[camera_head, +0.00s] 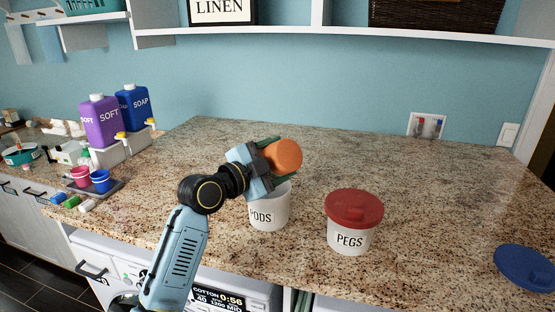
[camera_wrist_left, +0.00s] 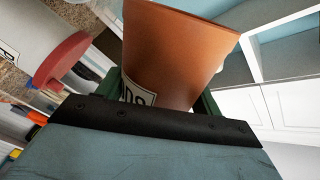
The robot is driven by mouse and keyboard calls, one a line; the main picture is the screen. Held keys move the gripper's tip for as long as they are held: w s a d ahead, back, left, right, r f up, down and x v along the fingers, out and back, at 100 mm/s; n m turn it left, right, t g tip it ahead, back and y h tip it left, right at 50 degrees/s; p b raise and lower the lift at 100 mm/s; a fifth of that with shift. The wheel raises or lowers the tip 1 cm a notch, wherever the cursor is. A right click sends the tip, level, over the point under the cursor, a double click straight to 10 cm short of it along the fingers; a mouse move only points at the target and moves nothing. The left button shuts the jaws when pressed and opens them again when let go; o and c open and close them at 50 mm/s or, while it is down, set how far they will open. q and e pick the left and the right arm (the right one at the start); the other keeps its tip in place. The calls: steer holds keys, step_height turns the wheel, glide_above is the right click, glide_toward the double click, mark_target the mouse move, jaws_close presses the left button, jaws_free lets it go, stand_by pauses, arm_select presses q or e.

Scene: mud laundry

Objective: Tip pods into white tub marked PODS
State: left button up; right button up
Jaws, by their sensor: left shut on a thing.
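The white tub marked PODS (camera_head: 268,214) stands on the granite counter, its lid off. My left gripper (camera_head: 270,165) is above it, shut on an orange-brown cup (camera_head: 285,155). The cup is tilted over the tub. In the left wrist view the cup (camera_wrist_left: 175,55) fills the middle between the green fingers of the gripper (camera_wrist_left: 165,95), with part of a label showing. I cannot see inside the cup, and the gripper and cup hide most of the tub's opening, so any pods are hidden. My right gripper is not in view.
A white PEGS tub (camera_head: 348,238) with a red lid (camera_head: 354,208) stands just right of the PODS tub. A blue lid (camera_head: 525,268) lies at the far right. SOFT (camera_head: 100,122) and SOAP (camera_head: 133,108) bottles stand at left. The counter behind is clear.

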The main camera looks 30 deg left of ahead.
mark_target(269, 148)
arm_select(q)
steer(key=shift+r+m+b, duration=0.1)
steer(key=shift+m+b, duration=0.4)
steer(key=shift+m, duration=0.2)
steer(key=shift+r+m+b, duration=0.5)
steer(key=shift+m+b, duration=0.05)
steer(key=shift+m, duration=0.55)
steer(key=shift+r+m, duration=0.6)
steer(key=shift+m, duration=0.6)
steer(key=shift+r+m, duration=0.55)
steer(key=shift+m, duration=0.65)
steer(key=r+m+p, duration=0.1)
steer(key=m, duration=0.2)
steer(key=shift+r, duration=0.2)
step_height(269, 148, up, 4)
steer(key=m+p, duration=0.7)
steer(key=m, duration=0.2)
steer(key=shift+r+m, duration=0.15)
steer(key=shift+m, duration=0.25)
steer(key=shift+r+m, duration=0.1)
steer(key=shift+m, duration=0.7)
steer(key=shift+r+m, duration=0.3)
steer(key=shift+m, duration=0.9)
